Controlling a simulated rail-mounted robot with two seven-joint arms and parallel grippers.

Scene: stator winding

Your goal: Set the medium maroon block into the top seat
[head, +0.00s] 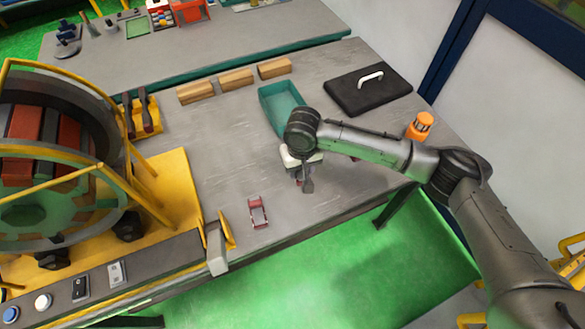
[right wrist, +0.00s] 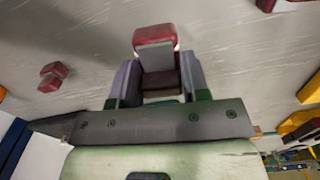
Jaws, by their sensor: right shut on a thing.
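My right gripper (head: 304,183) is low over the middle of the grey table in the head view. In the right wrist view my right gripper (right wrist: 158,88) is shut on a maroon block (right wrist: 155,34) with a grey face, held between its two fingers. In the head view the held block is mostly hidden by the gripper. A second maroon block (head: 258,213) lies to the left of the gripper, near the table's front edge. The stator (head: 45,215), a big ring with maroon and dark segments inside, stands at the left. Its top seat cannot be made out clearly. My left gripper is not in view.
A teal tray (head: 268,108) is behind my right gripper. Wooden blocks (head: 236,79) line the table's back edge. A black pad with a white handle (head: 368,88) and an orange object (head: 420,125) are at the right. Another small maroon block (right wrist: 50,78) lies apart in the wrist view.

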